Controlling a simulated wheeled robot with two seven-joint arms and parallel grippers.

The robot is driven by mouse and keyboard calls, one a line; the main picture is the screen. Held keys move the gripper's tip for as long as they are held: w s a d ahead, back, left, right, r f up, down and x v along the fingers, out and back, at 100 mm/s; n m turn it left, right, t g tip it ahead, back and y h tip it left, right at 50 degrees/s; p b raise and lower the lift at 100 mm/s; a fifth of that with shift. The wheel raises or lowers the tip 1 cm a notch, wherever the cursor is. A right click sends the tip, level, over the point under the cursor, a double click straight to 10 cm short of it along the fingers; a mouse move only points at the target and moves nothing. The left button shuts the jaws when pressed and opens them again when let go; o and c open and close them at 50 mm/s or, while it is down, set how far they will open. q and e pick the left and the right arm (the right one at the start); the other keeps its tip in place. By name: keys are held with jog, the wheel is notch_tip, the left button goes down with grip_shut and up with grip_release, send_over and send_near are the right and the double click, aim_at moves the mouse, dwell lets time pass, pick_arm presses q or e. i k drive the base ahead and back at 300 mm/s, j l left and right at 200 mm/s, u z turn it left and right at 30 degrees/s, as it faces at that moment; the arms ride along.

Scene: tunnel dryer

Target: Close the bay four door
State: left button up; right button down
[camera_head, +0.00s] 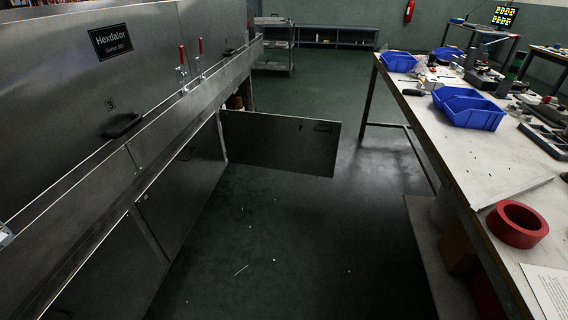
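A flat metal door panel (275,145) stands open from the lower side of the metal dryer (60,90), swung out into the aisle. Its hinge edge is on the left, at the machine. The opening behind the door is mostly hidden. The nearer lower panels (180,190) look closed. Neither of my grippers is in view.
The green floor (280,240) before the open door is clear apart from small scraps. A workbench (490,165) with blue bins (468,108) and a red ring (516,224) runs along the right. A metal cart (274,45) stands behind the door.

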aim_at(276, 141)
jog(key=i+l+u, duration=0.1)
jog(key=i+l, duration=0.2)
jog(key=i, duration=0.15)
jog(key=i+l, duration=0.35)
jog(key=i+u, duration=0.05)
jog(key=i, duration=0.05)
